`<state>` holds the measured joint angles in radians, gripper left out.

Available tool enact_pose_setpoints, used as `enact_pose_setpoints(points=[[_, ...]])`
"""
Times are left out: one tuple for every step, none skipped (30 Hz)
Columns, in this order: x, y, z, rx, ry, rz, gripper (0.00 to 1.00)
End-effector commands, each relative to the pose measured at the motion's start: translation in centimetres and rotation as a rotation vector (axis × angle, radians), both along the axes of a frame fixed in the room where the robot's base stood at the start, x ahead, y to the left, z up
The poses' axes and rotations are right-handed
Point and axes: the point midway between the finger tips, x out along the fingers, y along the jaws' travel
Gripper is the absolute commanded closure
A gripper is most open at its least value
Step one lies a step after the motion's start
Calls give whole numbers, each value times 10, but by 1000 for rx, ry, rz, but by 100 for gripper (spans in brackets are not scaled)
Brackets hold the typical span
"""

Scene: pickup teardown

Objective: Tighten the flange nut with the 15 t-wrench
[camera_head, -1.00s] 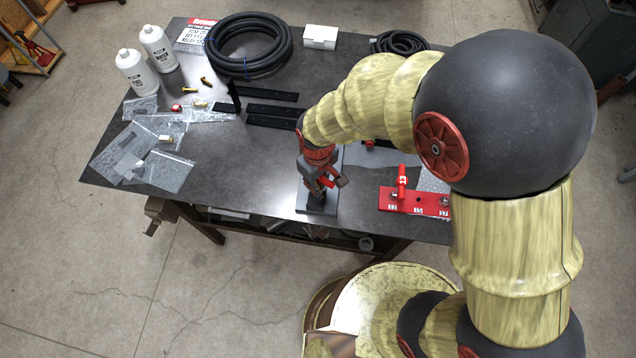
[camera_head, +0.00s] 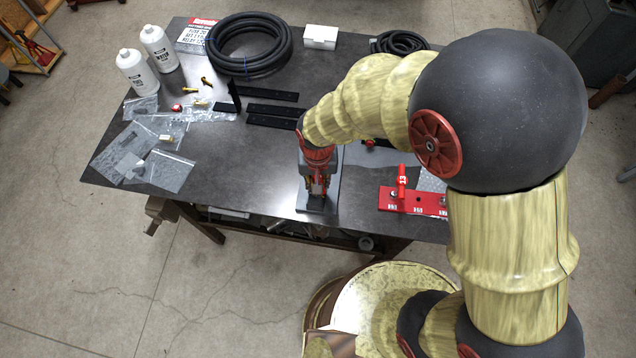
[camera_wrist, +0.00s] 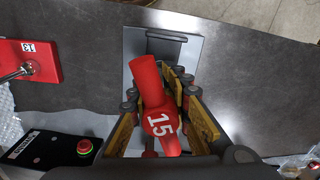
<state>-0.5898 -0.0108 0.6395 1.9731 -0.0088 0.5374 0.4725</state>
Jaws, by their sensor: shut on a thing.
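The red T-wrench marked 15 (camera_wrist: 160,122) is between the fingers of my gripper (camera_wrist: 158,98) in the wrist view. Its crossbar runs toward the top left of that view. In the head view my gripper (camera_head: 318,183) points down over a small grey fixture plate (camera_head: 304,203) near the table's front edge. The plate also shows in the wrist view (camera_wrist: 190,50), below the wrench. The flange nut and the wrench's lower end are hidden by the wrench and gripper, so I cannot tell whether they are engaged.
A red rack (camera_head: 428,203) with a T-wrench marked 13 (camera_head: 402,180) stands to the right.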

Motion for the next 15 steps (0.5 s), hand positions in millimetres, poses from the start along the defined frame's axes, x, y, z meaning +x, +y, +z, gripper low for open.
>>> enact_pose_setpoints(points=[[-6, -4, -7, -10, 15, -58, 100], [-6, -4, -7, -10, 15, -97, 100], [-6, -4, -7, -10, 14, -146, 100], [-6, -5, -7, -11, 14, -179, 100], [-6, -5, -8, -11, 15, -209, 100], [-6, -5, -8, -12, 15, -242, 100], [-7, -5, -8, -12, 15, -261, 100], [-7, -5, -8, -12, 15, -276, 100], [-7, -5, -8, -11, 15, -290, 100], [-7, -5, -8, -11, 15, -295, 100], [-7, -5, -8, -12, 15, -298, 100], [-7, -5, -8, -13, 16, -298, 100], [-7, -5, -8, -13, 16, -298, 100], [-7, -5, -8, -13, 16, -297, 100], [-7, -5, -8, -13, 16, -297, 100]])
